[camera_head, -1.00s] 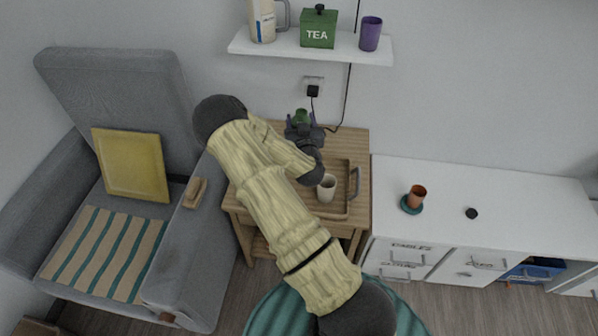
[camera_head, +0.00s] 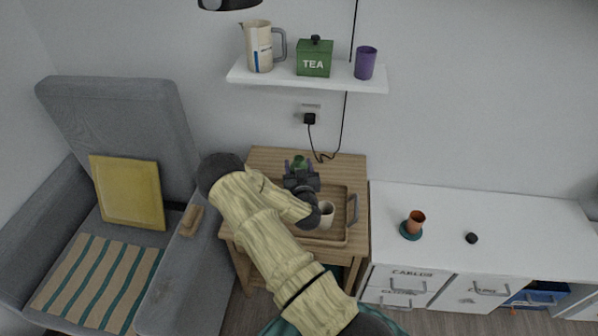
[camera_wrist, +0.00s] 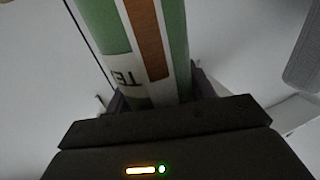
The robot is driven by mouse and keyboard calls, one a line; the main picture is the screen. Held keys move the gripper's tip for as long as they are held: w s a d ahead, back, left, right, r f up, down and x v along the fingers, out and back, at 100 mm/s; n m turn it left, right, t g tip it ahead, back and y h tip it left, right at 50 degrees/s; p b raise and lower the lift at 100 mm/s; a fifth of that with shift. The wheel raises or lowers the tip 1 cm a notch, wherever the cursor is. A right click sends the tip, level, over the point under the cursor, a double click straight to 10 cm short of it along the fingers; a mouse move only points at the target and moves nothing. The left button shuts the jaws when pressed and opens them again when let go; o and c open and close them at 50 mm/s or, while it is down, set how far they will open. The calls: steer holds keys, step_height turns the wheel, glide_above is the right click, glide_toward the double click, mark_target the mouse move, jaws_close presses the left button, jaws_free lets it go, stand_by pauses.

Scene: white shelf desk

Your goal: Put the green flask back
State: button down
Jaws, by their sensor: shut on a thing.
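My gripper (camera_head: 300,168) is shut on the green flask (camera_head: 299,161), in front of the wooden side table's back part. In the wrist view the flask (camera_wrist: 140,45) is large, green with a white band, a brown stripe and partly visible dark lettering. Its far end is cut off by the frame. I cannot tell whether its base touches the table.
The side table (camera_head: 262,160) bears a wooden tray (camera_head: 340,236) with a cream cup (camera_head: 326,212). A wall shelf (camera_head: 300,82) holds a pitcher (camera_head: 259,48), green tea tin (camera_head: 314,60) and purple cup (camera_head: 365,63). A white cabinet (camera_head: 500,215) stands right, a grey armchair (camera_head: 110,110) left.

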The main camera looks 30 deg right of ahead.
steer(key=shift+f, duration=1.3)
steer(key=c, duration=0.5)
jaws_free()
steer(key=shift+s, duration=0.15)
steer(key=v, duration=1.2)
